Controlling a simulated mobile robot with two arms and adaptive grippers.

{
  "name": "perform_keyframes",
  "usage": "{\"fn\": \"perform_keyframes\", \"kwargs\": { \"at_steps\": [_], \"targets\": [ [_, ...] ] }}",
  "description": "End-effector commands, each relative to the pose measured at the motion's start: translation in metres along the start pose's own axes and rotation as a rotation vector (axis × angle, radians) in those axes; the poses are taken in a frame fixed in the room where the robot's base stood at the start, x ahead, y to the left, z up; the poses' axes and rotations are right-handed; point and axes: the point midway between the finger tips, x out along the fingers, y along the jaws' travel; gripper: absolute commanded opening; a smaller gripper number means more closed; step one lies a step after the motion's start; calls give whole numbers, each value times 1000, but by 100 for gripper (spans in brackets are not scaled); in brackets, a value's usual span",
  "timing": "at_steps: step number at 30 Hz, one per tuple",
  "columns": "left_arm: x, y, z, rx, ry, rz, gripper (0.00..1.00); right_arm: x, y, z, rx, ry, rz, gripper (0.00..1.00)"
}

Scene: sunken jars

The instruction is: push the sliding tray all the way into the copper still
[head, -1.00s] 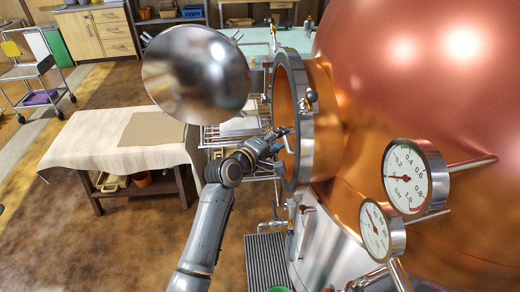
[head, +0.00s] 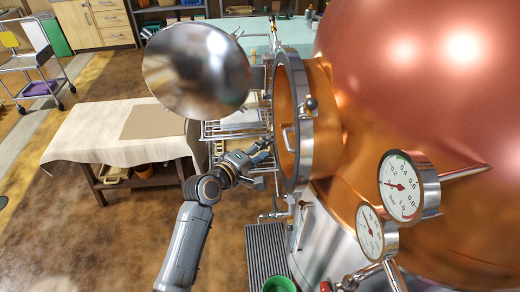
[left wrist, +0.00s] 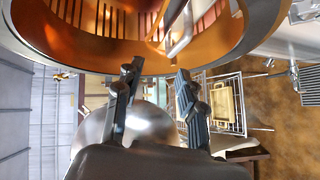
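The copper still (head: 345,120) fills the right of the head view, its round steel-rimmed mouth open to the left. A metal handle (head: 288,138) shows just inside the mouth; in the left wrist view this bright bar (left wrist: 180,35) hangs beyond the rim. Dark slats inside the still (left wrist: 95,15) look like part of the sliding tray; most of it is hidden by the wall and rim. My left gripper (head: 266,146) is just outside the mouth, apart from the handle. In the left wrist view its fingers (left wrist: 158,72) are spread and empty. My right gripper is not in view.
The domed steel door (head: 195,70) stands open at left. A wire rack (head: 228,128) stands behind my gripper. Two gauges (head: 402,185) stick out at front right. A cloth-covered table (head: 90,140) is at left; open floor lies in front of it.

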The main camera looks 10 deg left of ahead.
Motion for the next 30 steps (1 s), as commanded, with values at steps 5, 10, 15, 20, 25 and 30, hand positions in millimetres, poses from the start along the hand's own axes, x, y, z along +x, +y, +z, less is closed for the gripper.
{"fn": "perform_keyframes", "kwargs": {
  "at_steps": [5, 10, 15, 20, 25, 30],
  "targets": [
    [-10, 0, 0, 1, 0, -1, 39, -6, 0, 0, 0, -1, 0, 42],
    [-12, -1, 0, 1, 0, -1, 39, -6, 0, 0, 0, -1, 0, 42],
    [-12, -1, 0, 1, 0, -1, 39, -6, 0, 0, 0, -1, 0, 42],
    [-12, -1, 0, 1, -1, -3, 39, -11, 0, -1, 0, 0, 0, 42],
    [-11, -2, 1, 0, -1, -2, 39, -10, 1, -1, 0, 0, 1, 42],
    [-11, -2, 1, 1, -1, -2, 39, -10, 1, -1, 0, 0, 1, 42]
  ]
}}
